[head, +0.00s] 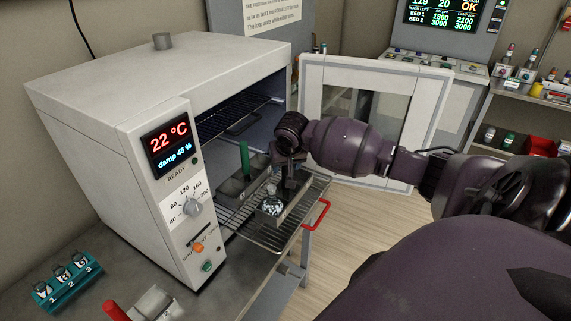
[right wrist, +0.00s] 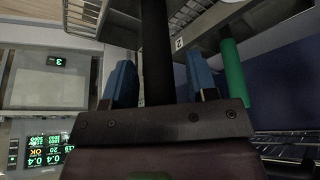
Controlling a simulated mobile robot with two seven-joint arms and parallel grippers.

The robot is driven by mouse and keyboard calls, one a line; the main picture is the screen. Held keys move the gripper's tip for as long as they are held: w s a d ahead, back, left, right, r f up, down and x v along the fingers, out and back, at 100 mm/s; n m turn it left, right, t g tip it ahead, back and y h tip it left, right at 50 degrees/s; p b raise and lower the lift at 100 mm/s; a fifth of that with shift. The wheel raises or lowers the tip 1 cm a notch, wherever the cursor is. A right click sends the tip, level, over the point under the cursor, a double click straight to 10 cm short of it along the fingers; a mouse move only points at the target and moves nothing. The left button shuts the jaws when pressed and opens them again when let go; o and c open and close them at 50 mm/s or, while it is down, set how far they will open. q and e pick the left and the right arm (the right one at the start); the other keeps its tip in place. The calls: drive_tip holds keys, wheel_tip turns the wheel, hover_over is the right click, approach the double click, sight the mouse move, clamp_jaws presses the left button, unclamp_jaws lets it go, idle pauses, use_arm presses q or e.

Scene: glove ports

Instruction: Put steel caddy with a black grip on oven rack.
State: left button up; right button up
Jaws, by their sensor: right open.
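The steel caddy with a black grip (head: 292,214) sits on the pulled-out oven rack (head: 240,229), partly hidden by my right gripper; a round glass flask shows in it. My right gripper (head: 286,172) is at the caddy's top. In the right wrist view its blue fingers are open, one on each side of the upright black grip (right wrist: 155,50); whether they touch it I cannot tell. My left gripper is not in view.
A caddy with a green grip (head: 244,158) stands on the rack beside it, to the left, further in. The oven (head: 150,75) is open, its door (head: 395,90) swung right. A red handle (head: 319,213) is at the rack's right. A teal block (head: 66,284) stands front left.

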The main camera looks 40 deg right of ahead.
drive_tip(key=v, duration=1.2)
drive_tip(key=shift+b, duration=0.45)
drive_tip(key=shift+r, duration=0.15)
